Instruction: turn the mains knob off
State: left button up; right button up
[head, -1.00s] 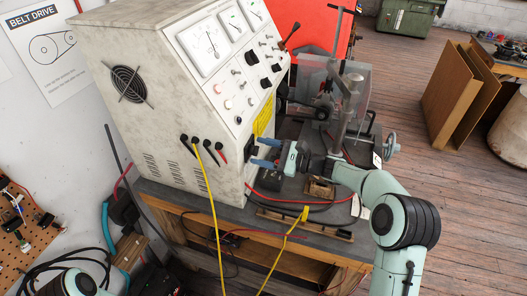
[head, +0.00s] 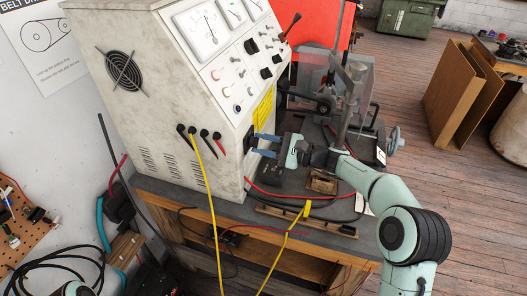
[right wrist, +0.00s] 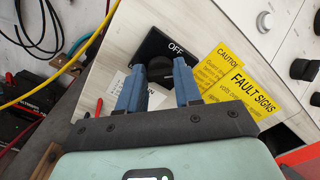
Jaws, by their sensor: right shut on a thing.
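The mains knob (right wrist: 160,69) is a round dark knob on a black plate (right wrist: 178,44) marked OFF at its top edge. A partly covered white label ending in "N" shows below it. My right gripper (right wrist: 158,80) has blue fingers on either side of the knob and is shut on it. Which way the knob points I cannot tell. In the head view my right gripper (head: 263,144) reaches the lower front of the grey test bench cabinet (head: 150,120), where its fingers hide most of the knob.
Yellow fault warning signs (right wrist: 238,80) sit beside the knob. Black and red plugs and a yellow cable (head: 207,190) are left of the gripper. A clamp stand (head: 345,105) and a small wooden block (head: 322,182) stand on the bench close to my right arm.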

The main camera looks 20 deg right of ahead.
pick_arm(q)
notch_tip(320, 180, down, 11)
jog(key=w+t+b, duration=0.1)
jog(key=b, duration=1)
jog(key=shift+a+f, duration=0.15)
jog(key=shift+f, duration=0.05)
pick_arm(e)
jog(key=n, duration=0.9)
jog(key=shift+f, duration=0.15)
jog(key=o, duration=1)
jog(key=shift+o, duration=0.2)
jog(key=shift+s, duration=0.1)
pick_arm(q)
jog(key=shift+w+a+f+b, duration=0.15)
jog(key=shift+w+f+b, duration=0.15)
jog(key=shift+w+b, duration=0.2)
pick_arm(e)
jog(key=v, duration=1.3)
jog(key=shift+s+d, duration=0.1)
jog(key=shift+d, duration=0.05)
